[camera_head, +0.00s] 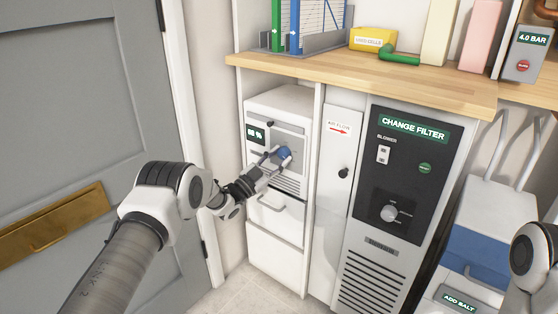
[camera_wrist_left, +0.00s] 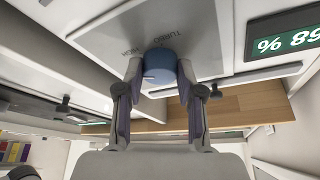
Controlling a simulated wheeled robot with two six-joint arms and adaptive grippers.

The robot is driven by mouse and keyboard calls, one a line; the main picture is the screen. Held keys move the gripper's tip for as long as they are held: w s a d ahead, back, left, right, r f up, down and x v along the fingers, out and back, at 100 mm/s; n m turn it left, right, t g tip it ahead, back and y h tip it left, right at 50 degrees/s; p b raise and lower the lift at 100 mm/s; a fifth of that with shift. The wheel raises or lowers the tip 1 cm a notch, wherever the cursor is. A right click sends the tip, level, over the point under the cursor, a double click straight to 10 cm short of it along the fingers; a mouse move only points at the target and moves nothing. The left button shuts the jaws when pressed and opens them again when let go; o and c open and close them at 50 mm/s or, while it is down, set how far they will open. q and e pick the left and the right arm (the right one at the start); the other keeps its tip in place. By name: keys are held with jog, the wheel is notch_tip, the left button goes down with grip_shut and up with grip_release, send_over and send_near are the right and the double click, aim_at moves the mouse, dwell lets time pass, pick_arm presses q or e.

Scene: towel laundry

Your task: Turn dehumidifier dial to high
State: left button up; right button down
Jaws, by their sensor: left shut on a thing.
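The white dehumidifier (camera_head: 282,101) stands in the bay under the wooden counter. Its blue dial (camera_head: 285,153) sits on the grey front panel. The dial also shows in the left wrist view (camera_wrist_left: 160,64), with upside-down lettering beside it, including TURBO. My left gripper (camera_head: 274,158) reaches in from the left and is shut on the dial, one finger at each side. In the left wrist view the gripper (camera_wrist_left: 160,75) straddles the dial, and a light mark shows on the dial's edge. My right gripper is out of view; only part of my right arm shows at the right edge.
A green percent display (camera_head: 256,134) is left of the dial. A drawer (camera_head: 274,219) with a handle is below. To the right stand a narrow AIR FLOW panel (camera_head: 337,210) and a CHANGE FILTER cabinet (camera_head: 367,160). The wooden counter (camera_head: 400,80) overhangs. A grey door (camera_head: 70,120) is left.

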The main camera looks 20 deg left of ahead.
pick_arm(q)
jog(key=m+g, duration=0.1)
jog(key=m, duration=0.1)
jog(key=m+g+h, duration=0.1)
jog(key=m, duration=0.2)
jog(key=shift+a, duration=0.1)
jog(key=shift+m, duration=0.4)
jog(key=o, duration=1.1)
jog(key=shift+o, duration=0.2)
jog(key=v, duration=1.2)
jog(key=shift+w+a, duration=0.1)
jog(key=shift+w, duration=0.05)
